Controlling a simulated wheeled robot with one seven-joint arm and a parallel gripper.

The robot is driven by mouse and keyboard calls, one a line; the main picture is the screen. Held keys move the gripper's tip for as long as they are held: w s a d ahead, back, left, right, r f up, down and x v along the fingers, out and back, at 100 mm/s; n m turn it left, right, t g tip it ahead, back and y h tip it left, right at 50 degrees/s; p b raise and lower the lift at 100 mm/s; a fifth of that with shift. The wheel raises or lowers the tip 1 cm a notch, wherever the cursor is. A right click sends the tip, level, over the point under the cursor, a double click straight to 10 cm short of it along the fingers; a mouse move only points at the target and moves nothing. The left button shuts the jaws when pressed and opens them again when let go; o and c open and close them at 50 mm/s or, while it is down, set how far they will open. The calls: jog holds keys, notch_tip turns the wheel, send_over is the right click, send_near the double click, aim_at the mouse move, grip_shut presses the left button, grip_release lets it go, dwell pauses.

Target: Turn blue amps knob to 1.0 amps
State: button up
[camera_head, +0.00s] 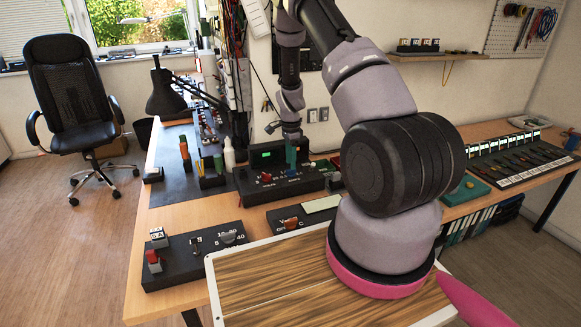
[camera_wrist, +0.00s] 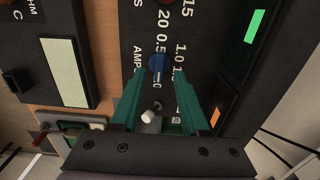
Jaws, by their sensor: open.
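The blue amps knob (camera_wrist: 157,65) sits on a black panel in the wrist view, with white labels including 0.5 and 1.0 printed around it. Its pointer direction is too small to tell. My gripper (camera_wrist: 160,76) has green fingers, open, one on each side of the knob in the picture. I cannot tell whether they touch it. In the head view my gripper (camera_head: 291,152) points down over the black power supply box (camera_head: 248,187), at the blue knob (camera_head: 291,173).
A red knob (camera_head: 266,177) is left of the blue one, and a green display (camera_head: 265,155) is above it. A multimeter-like box (camera_head: 277,218) stands in front. Another switch box (camera_head: 185,262) is at the front left. A desk lamp (camera_head: 168,95) stands behind left.

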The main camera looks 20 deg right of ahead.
aim_at(291, 172)
jog(key=shift+f, duration=1.5)
grip_shut()
